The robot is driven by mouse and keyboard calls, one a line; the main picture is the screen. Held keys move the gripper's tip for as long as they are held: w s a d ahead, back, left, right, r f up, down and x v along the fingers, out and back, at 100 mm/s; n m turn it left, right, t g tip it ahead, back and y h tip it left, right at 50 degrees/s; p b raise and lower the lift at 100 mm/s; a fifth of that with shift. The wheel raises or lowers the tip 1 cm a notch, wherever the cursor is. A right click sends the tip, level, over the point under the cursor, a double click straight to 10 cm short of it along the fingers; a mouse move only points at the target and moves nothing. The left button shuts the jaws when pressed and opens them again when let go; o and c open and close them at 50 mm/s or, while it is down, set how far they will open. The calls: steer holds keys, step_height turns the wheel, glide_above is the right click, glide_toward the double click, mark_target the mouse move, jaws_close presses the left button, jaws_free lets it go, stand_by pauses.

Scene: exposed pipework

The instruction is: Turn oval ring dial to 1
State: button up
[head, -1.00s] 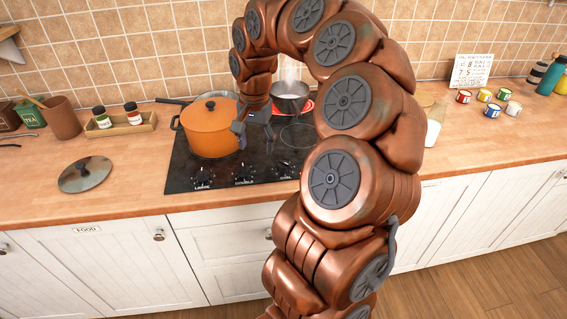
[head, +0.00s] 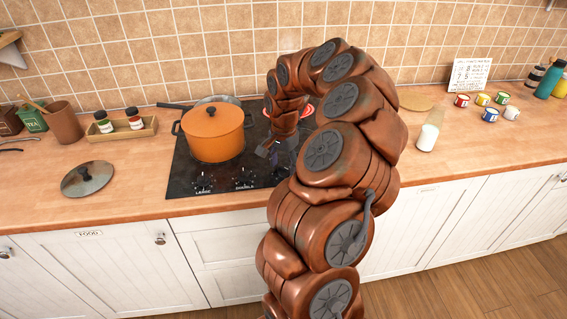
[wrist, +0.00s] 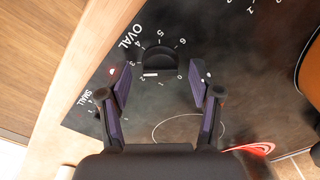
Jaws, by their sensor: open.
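The oval ring dial (wrist: 160,58) is a dark round knob on the black cooktop, next to the word OVAL in the wrist view. Numbers from 0 to 6 are printed around it, though I cannot make out the 1. A short white mark shows on its near side, close to the 2. My gripper (wrist: 159,79) is open, its two purple-padded fingers apart on either side of the dial's near edge, with nothing between them gripped. In the head view my gripper (head: 266,147) is over the cooktop, and my arm hides the oval dial.
An orange pot (head: 213,133) stands on the cooktop (head: 185,165) left of my gripper. Other dials marked LARGE (head: 203,182) and DOUBLE (head: 245,178) are on the front edge. A red-lit ring (wrist: 255,148) shows in the wrist view. A loose lid (head: 87,178) lies on the counter.

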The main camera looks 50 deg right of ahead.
steer(key=shift+f, duration=0.3)
steer(key=shift+c, duration=0.4)
steer(key=c, duration=1.1)
steer(key=shift+o, duration=0.2)
steer(key=shift+f+b, duration=0.1)
steer(key=shift+b, duration=0.3)
